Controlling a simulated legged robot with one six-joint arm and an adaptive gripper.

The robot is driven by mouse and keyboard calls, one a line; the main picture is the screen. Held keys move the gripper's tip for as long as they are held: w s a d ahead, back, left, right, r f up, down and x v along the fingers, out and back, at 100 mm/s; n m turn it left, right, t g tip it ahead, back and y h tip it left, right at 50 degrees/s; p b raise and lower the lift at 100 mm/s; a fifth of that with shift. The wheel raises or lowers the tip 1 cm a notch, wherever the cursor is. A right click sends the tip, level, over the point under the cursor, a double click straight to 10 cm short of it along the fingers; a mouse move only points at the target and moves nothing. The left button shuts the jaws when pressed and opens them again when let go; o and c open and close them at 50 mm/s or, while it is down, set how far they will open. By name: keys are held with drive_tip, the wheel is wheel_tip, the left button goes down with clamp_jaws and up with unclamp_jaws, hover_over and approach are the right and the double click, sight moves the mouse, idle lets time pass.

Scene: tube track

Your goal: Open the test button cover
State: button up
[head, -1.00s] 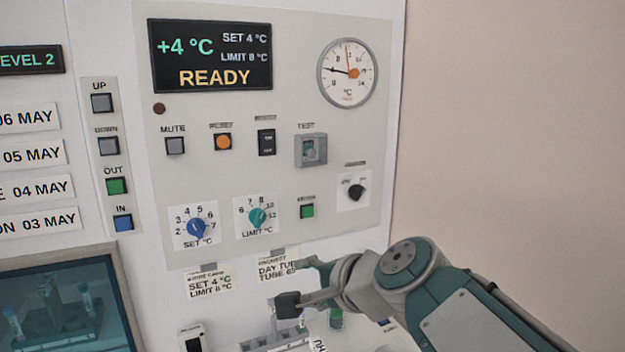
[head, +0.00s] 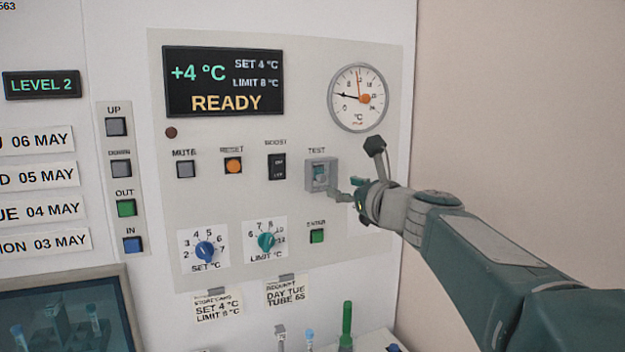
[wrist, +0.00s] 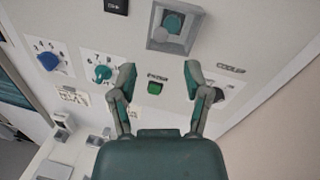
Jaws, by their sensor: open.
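The test button cover (head: 321,174) is a small grey, boxy guard under the TEST label, with teal showing inside it. It looks closed, but its lid is hard to make out. In the wrist view the test button unit (wrist: 174,27) is a grey square frame with a teal round part, ahead of the fingertips at the top. My gripper (head: 355,169) is open and empty, just right of the cover, with one finger up and the other low near the cover's lower right. In the wrist view my gripper (wrist: 160,76) points up at the panel, apart from the cover.
The orange reset button (head: 233,166), black boost switch (head: 277,167) and green enter button (head: 317,236) are close by on the panel. The dial gauge (head: 358,97) is above right. Tubes, including a green one (head: 346,325), stand below.

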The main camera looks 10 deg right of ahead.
sight(323, 178)
drive_tip(key=x, duration=0.7)
drive_tip(key=shift+w+a, duration=0.15)
drive_tip(key=shift+w, duration=0.2)
clamp_jaws()
